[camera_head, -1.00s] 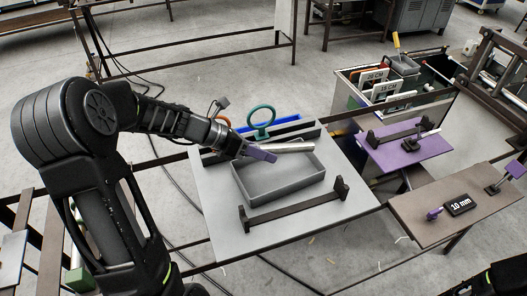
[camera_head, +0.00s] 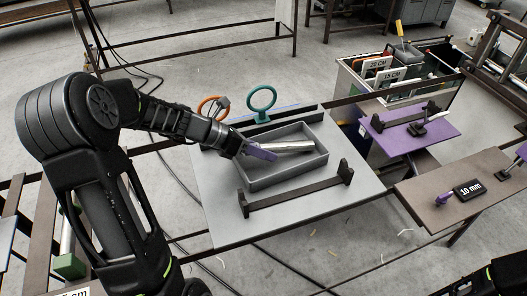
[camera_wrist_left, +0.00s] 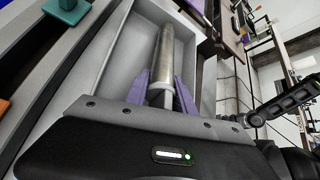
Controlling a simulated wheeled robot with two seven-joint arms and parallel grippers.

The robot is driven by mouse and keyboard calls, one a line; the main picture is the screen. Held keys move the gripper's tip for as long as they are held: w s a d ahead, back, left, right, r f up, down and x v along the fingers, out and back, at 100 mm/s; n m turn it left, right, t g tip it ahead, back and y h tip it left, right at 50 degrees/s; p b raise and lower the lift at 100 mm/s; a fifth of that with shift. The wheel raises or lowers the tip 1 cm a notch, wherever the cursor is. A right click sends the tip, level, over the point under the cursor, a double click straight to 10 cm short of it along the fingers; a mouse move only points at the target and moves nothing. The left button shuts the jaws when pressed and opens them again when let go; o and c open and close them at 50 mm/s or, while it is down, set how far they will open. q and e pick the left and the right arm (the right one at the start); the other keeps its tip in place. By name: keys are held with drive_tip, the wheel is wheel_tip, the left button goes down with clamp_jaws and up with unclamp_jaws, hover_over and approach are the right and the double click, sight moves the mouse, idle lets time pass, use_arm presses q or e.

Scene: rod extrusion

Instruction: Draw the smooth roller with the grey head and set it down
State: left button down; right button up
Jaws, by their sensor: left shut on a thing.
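The roller (camera_head: 288,146) is a smooth, silvery bar. It lies at a slant over the inside of the open grey tray (camera_head: 290,179); I cannot tell whether it touches the floor. My left gripper (camera_head: 262,151) has purple fingers and is shut on the roller's near end. In the left wrist view, the fingers (camera_wrist_left: 160,92) close around a pale collar at that end, and the roller (camera_wrist_left: 165,52) points away along the tray (camera_wrist_left: 118,60). The gripped end is partly hidden, and I cannot make out the head's colour. My right gripper is not in view.
Behind the tray stand a teal ring (camera_head: 262,88) and an orange ring (camera_head: 202,106) beside a dark rail. A dark bar with end brackets (camera_head: 295,192) lies in front. A purple board (camera_head: 432,137) and a brown table (camera_head: 440,215) marked 10 mm are at right.

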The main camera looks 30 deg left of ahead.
use_arm(q)
drive_tip(key=shift+r, duration=0.1)
drive_tip(key=c, duration=1)
unclamp_jaws()
drive_tip(key=b+v, duration=0.1)
drive_tip(key=v, duration=0.6)
drive_tip(key=shift+s+a+r, duration=0.2)
drive_tip(key=shift+a+r, duration=0.05)
drive_tip(key=shift+a, duration=0.05)
